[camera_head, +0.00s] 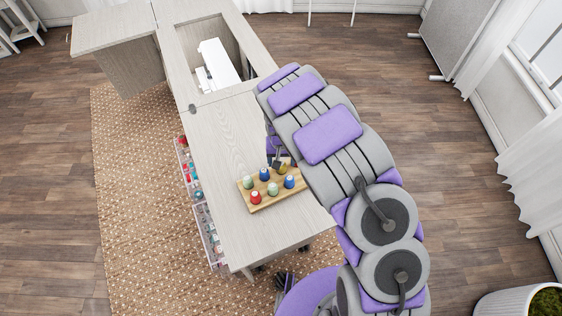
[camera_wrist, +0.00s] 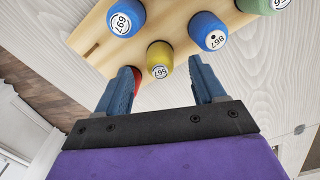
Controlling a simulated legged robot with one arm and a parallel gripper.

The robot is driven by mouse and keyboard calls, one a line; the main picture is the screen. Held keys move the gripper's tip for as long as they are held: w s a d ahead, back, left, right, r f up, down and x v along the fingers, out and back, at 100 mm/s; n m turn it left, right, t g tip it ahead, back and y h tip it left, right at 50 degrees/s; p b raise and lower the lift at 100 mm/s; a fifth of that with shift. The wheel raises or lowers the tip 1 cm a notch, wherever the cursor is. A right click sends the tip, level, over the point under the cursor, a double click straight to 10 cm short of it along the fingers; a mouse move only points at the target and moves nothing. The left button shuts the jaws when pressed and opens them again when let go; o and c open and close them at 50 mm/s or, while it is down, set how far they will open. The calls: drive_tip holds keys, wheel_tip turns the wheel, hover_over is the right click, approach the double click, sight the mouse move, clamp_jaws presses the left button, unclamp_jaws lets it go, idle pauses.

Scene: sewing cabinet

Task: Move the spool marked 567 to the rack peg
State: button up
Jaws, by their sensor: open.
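The spool marked 567 (camera_wrist: 159,60) is yellow, with its white label facing the wrist camera. It stands at the edge of a wooden board (camera_wrist: 92,40), with my gripper's (camera_wrist: 161,66) two blue fingers apart on either side of it. I cannot tell whether either finger touches it. In the head view the yellow spool (camera_head: 282,169) is partly hidden by my gripper, at the board's (camera_head: 285,199) far edge. The fingers hold nothing visibly. I cannot make out a free rack peg in either view.
A blue spool marked 697 (camera_wrist: 126,18), a blue spool marked 867 (camera_wrist: 208,32) and a green spool (camera_wrist: 264,4) stand close by. A red spool (camera_wrist: 137,78) is partly behind the left finger. The cabinet top (camera_head: 228,135) is bare beyond the board; a sewing machine (camera_head: 216,62) sits farther back.

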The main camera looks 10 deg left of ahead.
wheel_tip(320, 180, up, 15)
drive_tip(key=p, duration=0.2)
drive_tip(key=shift+r, duration=0.15)
idle(0.4)
drive_tip(key=s+d+r+m, duration=0.1)
drive_tip(key=s+d+r, duration=0.45)
drive_tip(key=d, duration=0.25)
drive_tip(key=s+d+r+m, duration=0.1)
drive_tip(key=s+d+r, duration=0.3)
drive_tip(key=d+r, duration=0.35)
drive_tip(key=s+d+r+g, duration=0.1)
drive_tip(key=s+d, duration=0.3)
drive_tip(key=s, duration=0.8)
drive_tip(key=s+d+r, duration=0.3)
drive_tip(key=s+d, duration=0.1)
drive_tip(key=s, duration=0.8)
drive_tip(key=shift+r+g, duration=0.15)
drive_tip(key=shift+g, duration=0.25)
